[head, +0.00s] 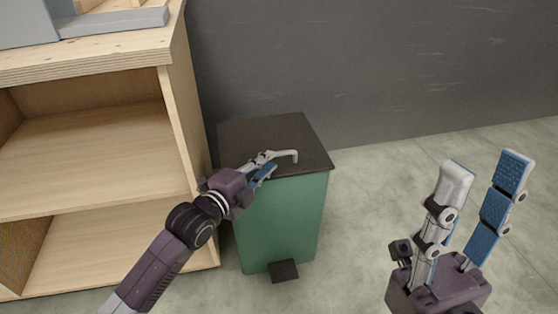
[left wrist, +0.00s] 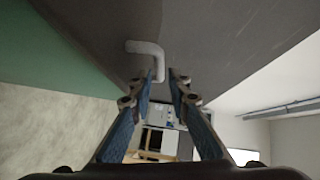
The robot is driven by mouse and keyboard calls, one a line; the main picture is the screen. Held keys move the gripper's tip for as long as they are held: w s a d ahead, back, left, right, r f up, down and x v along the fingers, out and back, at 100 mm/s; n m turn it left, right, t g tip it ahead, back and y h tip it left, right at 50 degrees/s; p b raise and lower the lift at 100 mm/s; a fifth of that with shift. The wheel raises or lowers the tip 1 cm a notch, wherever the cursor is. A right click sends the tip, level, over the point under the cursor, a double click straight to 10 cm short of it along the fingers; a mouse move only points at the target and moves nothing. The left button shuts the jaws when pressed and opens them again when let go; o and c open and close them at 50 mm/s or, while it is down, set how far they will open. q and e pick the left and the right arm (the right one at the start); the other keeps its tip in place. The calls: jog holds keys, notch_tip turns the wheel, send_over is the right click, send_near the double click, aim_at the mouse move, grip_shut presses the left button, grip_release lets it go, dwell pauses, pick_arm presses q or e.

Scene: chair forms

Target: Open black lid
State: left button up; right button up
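The black lid (head: 270,135) lies flat and closed on the green bin (head: 280,220). A light grey bent handle (head: 288,154) is on the lid; it also shows in the left wrist view (left wrist: 145,48). My left gripper (head: 268,165) is at the lid's front edge. In the left wrist view its fingers (left wrist: 165,77) are partly open, with one end of the handle close to the left finger and a gap to the right finger. My right gripper (head: 482,168) is open and empty, fingers up, to the right of the bin.
A wooden shelf unit (head: 90,150) stands close to the bin's left side, with grey items on top. A grey wall (head: 400,70) is behind the bin. A black pedal (head: 284,271) is at the bin's foot. Floor to the right is clear.

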aim_at(279, 154)
pick_arm(q)
jog(key=b+x, duration=0.1)
jog(key=x, duration=0.3)
jog(key=shift+w+d+f+b, duration=0.15)
jog(key=shift+w+b, duration=0.05)
jog(key=shift+b, duration=0.1)
jog(key=shift+w+d, duration=0.35)
jog(key=shift+w, duration=0.3)
jog(key=shift+c, duration=0.6)
grip_shut()
